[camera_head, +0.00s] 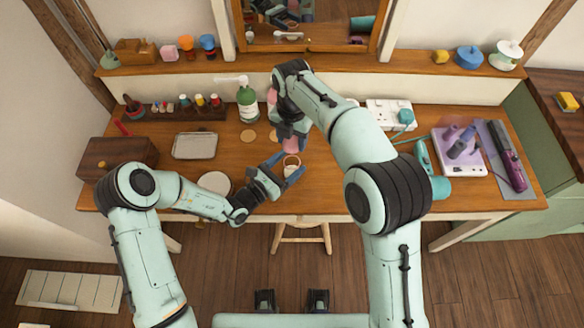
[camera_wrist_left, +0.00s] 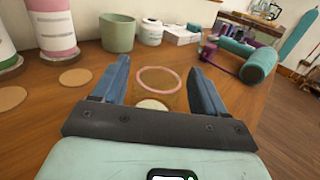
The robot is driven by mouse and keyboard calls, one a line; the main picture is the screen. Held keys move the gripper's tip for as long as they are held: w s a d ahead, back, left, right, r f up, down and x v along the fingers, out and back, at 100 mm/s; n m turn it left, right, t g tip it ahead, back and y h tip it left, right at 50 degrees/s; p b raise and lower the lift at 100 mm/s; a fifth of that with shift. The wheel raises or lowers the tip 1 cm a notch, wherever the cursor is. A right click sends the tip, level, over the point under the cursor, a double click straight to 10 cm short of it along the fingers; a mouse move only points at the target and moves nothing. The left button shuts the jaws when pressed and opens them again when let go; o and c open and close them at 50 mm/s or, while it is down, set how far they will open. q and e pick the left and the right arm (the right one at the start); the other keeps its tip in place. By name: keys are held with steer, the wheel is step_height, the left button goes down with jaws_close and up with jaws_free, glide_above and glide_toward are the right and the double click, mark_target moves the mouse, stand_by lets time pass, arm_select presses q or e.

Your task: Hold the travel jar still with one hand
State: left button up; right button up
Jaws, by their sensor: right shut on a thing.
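The travel jar (camera_head: 291,161) is a small clear pot with a pink rim, standing on the wooden desk. It also shows in the left wrist view (camera_wrist_left: 158,80), with something pale low in it or under it. My left gripper (camera_head: 281,171) is open, its blue fingers (camera_wrist_left: 163,82) on either side of the jar with a visible gap to each. My right gripper (camera_head: 291,136) is shut on a pink thing (camera_head: 291,146) just beyond the jar in the head view. The fingers partly hide this thing, and its full shape is unclear.
A green pump bottle (camera_head: 247,103) and round coasters (camera_head: 248,135) are left of my right gripper. A metal tray (camera_head: 195,146) lies further left. A green cup (camera_wrist_left: 118,32) stands beyond the jar. A teal dryer (camera_head: 428,165) lies at the right.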

arm_select(q)
jaws_close()
arm_select(e)
steer(key=shift+f, duration=2.5)
steer(key=shift+f, duration=0.9)
steer(key=shift+f, duration=0.2)
steer(key=shift+f, duration=0.2)
